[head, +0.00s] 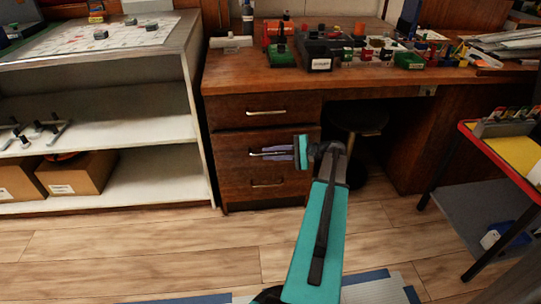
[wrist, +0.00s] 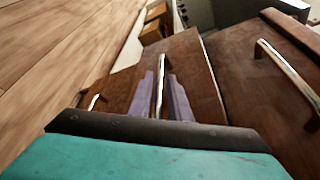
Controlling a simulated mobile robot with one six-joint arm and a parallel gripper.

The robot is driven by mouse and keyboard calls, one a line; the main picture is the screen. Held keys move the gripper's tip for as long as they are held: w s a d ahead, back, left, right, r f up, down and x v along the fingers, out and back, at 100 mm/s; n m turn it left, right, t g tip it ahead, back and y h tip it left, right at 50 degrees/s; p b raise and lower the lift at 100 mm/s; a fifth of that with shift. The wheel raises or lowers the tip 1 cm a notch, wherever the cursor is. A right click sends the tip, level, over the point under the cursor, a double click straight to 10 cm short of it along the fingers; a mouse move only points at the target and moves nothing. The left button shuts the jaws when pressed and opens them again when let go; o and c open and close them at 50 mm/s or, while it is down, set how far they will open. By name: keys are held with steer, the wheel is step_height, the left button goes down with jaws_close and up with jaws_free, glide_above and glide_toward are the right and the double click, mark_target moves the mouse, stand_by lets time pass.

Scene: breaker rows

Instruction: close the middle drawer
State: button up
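The brown wooden desk has a column of three drawers. The middle drawer (head: 233,146) has a horizontal metal handle (wrist: 161,84). Its front seems to stand slightly proud of the bottom drawer; how far out it is, I cannot tell well. My gripper (head: 268,152), with purple fingers and a teal body, is at this handle. In the wrist view my gripper (wrist: 160,90) has one finger on each side of the handle, with narrow gaps showing; contact is unclear. The top drawer (head: 235,112) and bottom drawer (head: 240,184) look flush with the desk.
A white shelf unit (head: 204,140) with cardboard boxes stands left of the drawers. A dark stool (head: 358,120) is under the desk. A red-edged cart (head: 500,165) stands at the right. The wooden floor (head: 190,245) before the drawers is clear. Electrical parts cover the desktop.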

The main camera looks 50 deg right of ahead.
mark_target(271, 146)
jaws_close()
steer(key=shift+w+d+p, duration=1.05)
steer(key=shift+w+d, duration=0.45)
steer(key=shift+w, duration=0.2)
steer(key=shift+r, duration=0.1)
jaws_free()
steer(key=shift+d, duration=0.1)
steer(key=p+v, duration=0.3)
steer(key=v, duration=1)
steer(key=shift+s, duration=0.4)
